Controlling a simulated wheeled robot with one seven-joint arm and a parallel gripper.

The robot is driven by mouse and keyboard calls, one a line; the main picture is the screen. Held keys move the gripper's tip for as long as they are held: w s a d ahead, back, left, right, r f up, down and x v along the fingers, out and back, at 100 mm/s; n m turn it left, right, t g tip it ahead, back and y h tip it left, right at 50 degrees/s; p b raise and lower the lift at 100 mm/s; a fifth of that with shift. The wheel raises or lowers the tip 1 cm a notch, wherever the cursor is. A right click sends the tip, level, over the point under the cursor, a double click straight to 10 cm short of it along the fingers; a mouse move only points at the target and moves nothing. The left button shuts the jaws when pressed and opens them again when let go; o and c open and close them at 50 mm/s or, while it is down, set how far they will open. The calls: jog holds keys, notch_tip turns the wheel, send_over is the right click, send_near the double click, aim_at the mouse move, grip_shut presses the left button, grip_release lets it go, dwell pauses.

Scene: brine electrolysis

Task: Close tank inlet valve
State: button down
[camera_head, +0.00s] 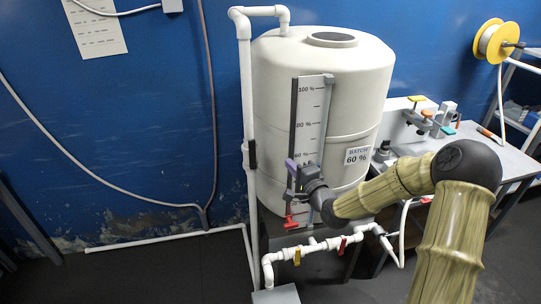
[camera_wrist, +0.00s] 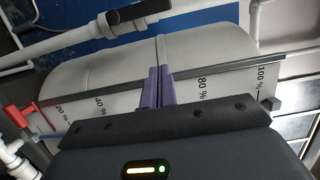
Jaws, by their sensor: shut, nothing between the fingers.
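The white tank (camera_head: 270,100) stands against the blue wall, with a level scale (camera_head: 310,110) on its front. A white pipe (camera_head: 245,90) rises at its left and bends over its top. A black valve-like part (camera_head: 249,155) sits on this pipe; in the wrist view its black handle (camera_wrist: 125,13) lies roughly along the pipe. No label names it as the inlet valve. My gripper (camera_head: 290,165) is in front of the scale, right of the pipe and apart from the black part. Its purple fingers (camera_wrist: 155,88) are shut and empty.
Low pipes in front of the tank carry a yellow handle (camera_head: 297,257) and a red handle (camera_head: 342,244). Another red handle (camera_head: 290,222) is below my gripper. A bench (camera_head: 470,150) with equipment is at right.

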aim_at(252, 155)
jog(key=w+a+p, duration=0.6)
jog(key=w+a, duration=0.1)
jog(key=a, duration=0.1)
jog(key=shift+w+a, duration=0.2)
jog(key=shift+a, duration=0.15)
dwell(0.4)
jog(key=shift+w, duration=0.1)
